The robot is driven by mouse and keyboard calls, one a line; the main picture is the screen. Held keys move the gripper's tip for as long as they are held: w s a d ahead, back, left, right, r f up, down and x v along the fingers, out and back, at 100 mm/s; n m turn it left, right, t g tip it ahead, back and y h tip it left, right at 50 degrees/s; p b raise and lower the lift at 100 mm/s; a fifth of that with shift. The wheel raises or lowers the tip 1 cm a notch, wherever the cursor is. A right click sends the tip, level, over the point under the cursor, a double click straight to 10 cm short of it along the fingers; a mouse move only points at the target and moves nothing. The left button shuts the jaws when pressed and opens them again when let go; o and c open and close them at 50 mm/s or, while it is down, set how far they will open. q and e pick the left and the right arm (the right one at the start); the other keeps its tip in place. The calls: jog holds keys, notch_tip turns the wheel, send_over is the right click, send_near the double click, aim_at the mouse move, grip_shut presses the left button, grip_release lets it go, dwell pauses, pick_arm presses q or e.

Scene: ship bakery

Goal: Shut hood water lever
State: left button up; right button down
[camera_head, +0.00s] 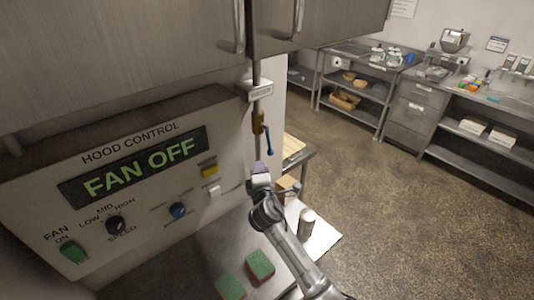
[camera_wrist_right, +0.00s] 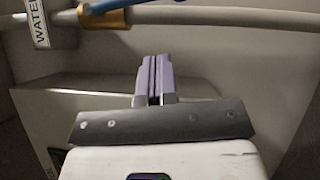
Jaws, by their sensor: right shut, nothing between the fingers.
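The water valve is a brass body (camera_head: 258,123) on a thin vertical pipe beside the hood control panel. Its blue lever (camera_head: 268,142) points down, roughly along the pipe and tilted slightly right. My right gripper (camera_head: 260,168) is just below the lever, its fingers shut and empty. In the right wrist view the shut purple fingers (camera_wrist_right: 155,80) are apart from the pipe. There the brass body (camera_wrist_right: 105,18) and part of the blue lever (camera_wrist_right: 112,5) show at the top edge, the rest of the lever cut off. My left gripper is not in view.
The hood control panel (camera_head: 135,165) reads FAN OFF, left of the pipe. A WATER label (camera_wrist_right: 37,22) is on the pipe. Below are a metal counter (camera_head: 205,262), green-topped sponges (camera_head: 260,265) and a pale cylinder (camera_head: 306,223). Open floor lies to the right.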

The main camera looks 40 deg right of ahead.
pick_arm(q)
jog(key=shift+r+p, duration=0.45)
jog(key=shift+p, duration=0.05)
pick_arm(e)
jog(key=w+d+r, duration=0.1)
jog(key=w+d, duration=0.2)
jog(key=d, duration=0.2)
jog(key=shift+w+d, duration=0.25)
jog(key=shift+w, duration=0.05)
